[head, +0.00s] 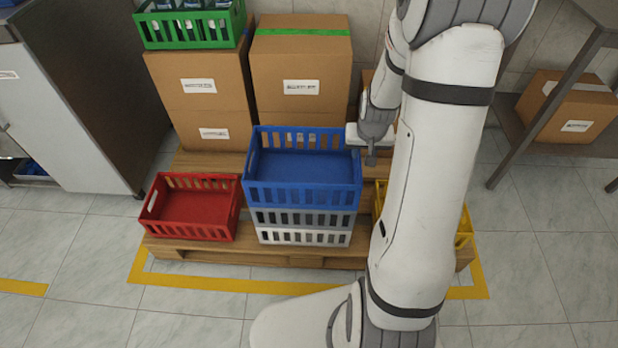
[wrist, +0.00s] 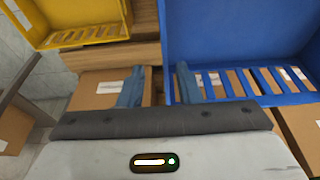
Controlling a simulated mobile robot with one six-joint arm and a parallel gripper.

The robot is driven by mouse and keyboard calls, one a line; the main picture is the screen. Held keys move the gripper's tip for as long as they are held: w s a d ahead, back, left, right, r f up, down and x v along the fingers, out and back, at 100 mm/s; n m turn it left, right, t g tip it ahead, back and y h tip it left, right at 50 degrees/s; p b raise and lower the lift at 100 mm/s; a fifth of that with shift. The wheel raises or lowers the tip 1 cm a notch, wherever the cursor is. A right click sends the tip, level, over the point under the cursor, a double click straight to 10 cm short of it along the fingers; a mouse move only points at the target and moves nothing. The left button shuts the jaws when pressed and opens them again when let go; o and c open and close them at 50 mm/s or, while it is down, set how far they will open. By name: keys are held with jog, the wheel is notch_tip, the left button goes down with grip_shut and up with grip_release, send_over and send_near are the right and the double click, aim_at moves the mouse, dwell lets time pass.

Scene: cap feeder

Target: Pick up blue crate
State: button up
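The blue crate (head: 302,194) is empty and upright on top of a stack of light grey crates (head: 303,237). In the wrist view the blue crate (wrist: 235,35) fills the upper right, its slatted wall crossing below. My gripper (head: 371,157) is at the crate's back right corner, pointing down. In the wrist view my gripper (wrist: 158,84) is open, one finger left of the crate's corner and the other overlapping its slatted wall. I cannot tell whether a finger touches the crate. Nothing is held.
A red crate (head: 191,222) sits left of the stack on the wooden pallet (head: 180,246). A yellow crate (head: 464,227) is partly behind my arm. Cardboard boxes (head: 300,62) stand behind, one topped by a green crate (head: 190,42). A metal shelf (head: 545,65) stands at right.

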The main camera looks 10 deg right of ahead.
jog(key=shift+a+b+x, duration=0.15)
jog(key=shift+b+x, duration=0.6)
jog(key=shift+x, duration=0.8)
jog(key=shift+a+b+x, duration=0.15)
jog(key=shift+b+x, duration=0.55)
jog(key=shift+x, duration=0.85)
jog(key=shift+s+f, duration=0.1)
jog(key=shift+f, duration=0.2)
grip_shut()
jog(key=shift+r, duration=0.1)
